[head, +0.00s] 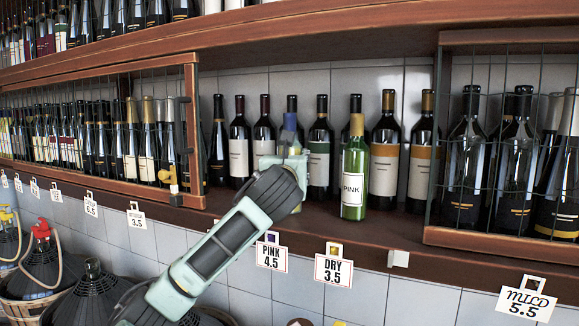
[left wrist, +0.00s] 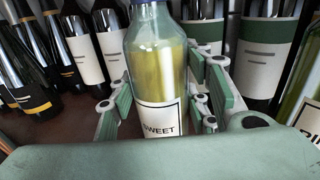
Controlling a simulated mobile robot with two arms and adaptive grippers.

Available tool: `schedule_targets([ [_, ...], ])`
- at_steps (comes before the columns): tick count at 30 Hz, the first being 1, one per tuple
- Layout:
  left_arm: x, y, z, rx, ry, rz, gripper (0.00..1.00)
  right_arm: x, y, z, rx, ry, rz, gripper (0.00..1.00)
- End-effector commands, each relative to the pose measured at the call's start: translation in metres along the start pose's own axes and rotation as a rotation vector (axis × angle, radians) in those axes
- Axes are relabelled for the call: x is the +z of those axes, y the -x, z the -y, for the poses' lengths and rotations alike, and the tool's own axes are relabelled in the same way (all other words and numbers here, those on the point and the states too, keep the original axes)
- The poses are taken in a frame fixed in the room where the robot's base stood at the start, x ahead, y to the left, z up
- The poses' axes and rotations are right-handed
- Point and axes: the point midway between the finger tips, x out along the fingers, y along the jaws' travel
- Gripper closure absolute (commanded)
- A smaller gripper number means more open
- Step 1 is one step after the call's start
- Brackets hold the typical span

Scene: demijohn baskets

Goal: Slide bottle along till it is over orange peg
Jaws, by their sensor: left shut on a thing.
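My left gripper (head: 291,163) is shut on a clear bottle (head: 290,138) with a blue top, in front of the shelf's back row. In the left wrist view the bottle (left wrist: 158,60) holds yellow liquid, has a SWEET label and stands between the green finger pads of my gripper (left wrist: 165,88). On the shelf's front edge, a yellow-orange peg (head: 334,248) at the DRY 3.5 tag lies right of the bottle. A purple-blue peg (head: 271,237) at the PINK 4.5 tag is nearly below the bottle. My right gripper is not in view.
A green PINK bottle (head: 354,178) stands near the shelf edge, right of the held bottle. Dark wine bottles (head: 386,155) line the back. Wire cages (head: 463,165) close off both sides. A short free stretch lies between the two front bottles.

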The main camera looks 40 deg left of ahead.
Motion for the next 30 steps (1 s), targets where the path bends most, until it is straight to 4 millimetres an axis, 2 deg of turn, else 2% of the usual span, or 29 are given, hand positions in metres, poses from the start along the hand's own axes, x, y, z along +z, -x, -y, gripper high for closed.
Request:
schedule_targets([
  [2, 0.001, 0.000, 0.000, 0.000, 0.000, 0.001, 0.77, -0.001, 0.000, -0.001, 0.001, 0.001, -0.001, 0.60],
  [10, 0.001, 0.000, 0.000, 0.000, 0.000, 0.002, 1.00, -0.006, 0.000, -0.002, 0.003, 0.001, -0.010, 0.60],
  [30, 0.003, -0.004, -0.013, 0.002, 0.001, 0.007, 1.00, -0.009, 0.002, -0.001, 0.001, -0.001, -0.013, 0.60],
])
